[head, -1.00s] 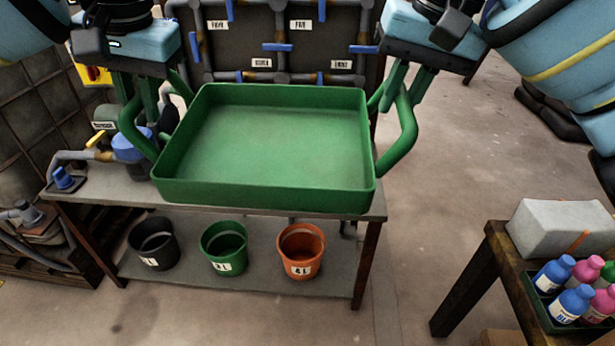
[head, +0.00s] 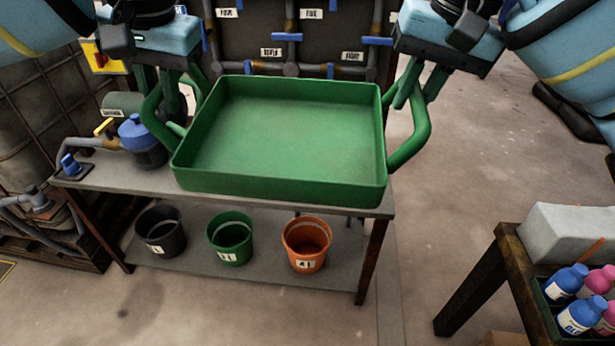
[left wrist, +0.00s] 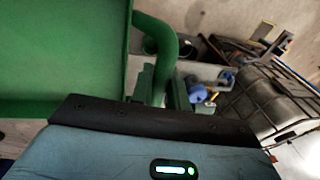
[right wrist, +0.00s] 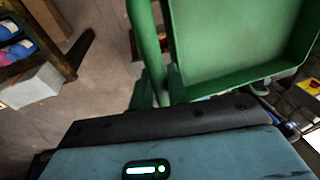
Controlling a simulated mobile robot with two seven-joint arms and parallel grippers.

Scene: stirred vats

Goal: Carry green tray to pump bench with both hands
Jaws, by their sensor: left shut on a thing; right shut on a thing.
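The green tray (head: 285,190) is empty and roughly level in the head view, over the middle and right of the pump bench (head: 120,178). It hides much of the bench top; I cannot tell whether it touches it. My left gripper (head: 172,92) is shut on the tray's left handle, and my right gripper (head: 413,92) is shut on its right handle. The tray also shows in the left wrist view (left wrist: 60,60) and the right wrist view (right wrist: 240,45).
A blue pump (head: 140,140) with pipework stands on the bench left of the tray. A black bucket (head: 160,232), green bucket (head: 230,238) and orange bucket (head: 306,245) sit on the lower shelf. A pipe panel (head: 260,40) rises behind. A table with bottles (head: 480,270) stands at right.

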